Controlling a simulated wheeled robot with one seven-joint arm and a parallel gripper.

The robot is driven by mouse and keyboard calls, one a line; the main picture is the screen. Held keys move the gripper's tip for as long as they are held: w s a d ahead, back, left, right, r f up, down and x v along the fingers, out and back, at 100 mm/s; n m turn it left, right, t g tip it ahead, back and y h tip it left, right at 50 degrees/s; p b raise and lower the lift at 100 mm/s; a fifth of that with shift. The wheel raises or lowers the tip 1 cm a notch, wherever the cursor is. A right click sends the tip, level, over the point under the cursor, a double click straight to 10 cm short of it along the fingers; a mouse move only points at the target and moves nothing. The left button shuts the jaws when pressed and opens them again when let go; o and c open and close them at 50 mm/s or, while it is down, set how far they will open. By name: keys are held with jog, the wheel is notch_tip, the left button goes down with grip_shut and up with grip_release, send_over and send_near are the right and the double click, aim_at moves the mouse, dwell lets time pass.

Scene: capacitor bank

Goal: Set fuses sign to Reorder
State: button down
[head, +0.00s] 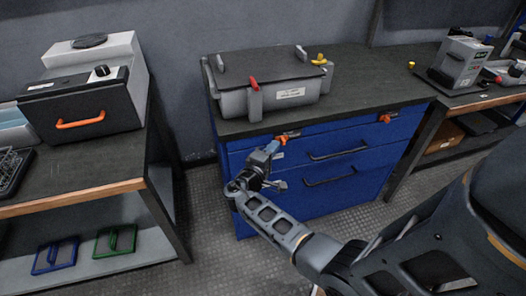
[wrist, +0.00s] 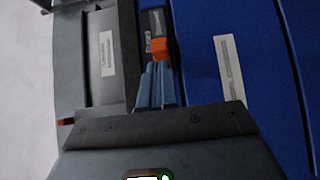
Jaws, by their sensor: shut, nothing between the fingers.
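The fuses sign (head: 289,135) is a small tag with an orange part on the blue cabinet's front, just under the worktop edge at its left. In the wrist view the sign (wrist: 157,47) shows an orange block beside dark lettering that seems to read "FUSES". My gripper (head: 275,146) is shut and empty, with its blue-grey fingertips right at the sign. In the wrist view the fingertips (wrist: 157,68) reach the orange block's lower end; I cannot tell if they touch. The sign's setting is too small to read.
A second orange tag (head: 386,119) sits farther right on the blue cabinet (head: 340,148). The cabinet has dark drawer handles and a white label (wrist: 229,69). A grey capacitor box (head: 290,94) with red and yellow terminals stands on the worktop above. Benches flank the cabinet.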

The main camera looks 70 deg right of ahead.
jog(key=shift+s+d, duration=0.2)
jog(key=shift+s, duration=0.15)
jog(key=s+d, duration=0.1)
jog(key=s, duration=0.1)
jog(key=s+d+b, duration=0.1)
jog(key=s+d, duration=0.1)
jog(key=shift+s+d, duration=0.15)
jog(key=shift+d, duration=0.15)
jog(key=shift+b, duration=0.3)
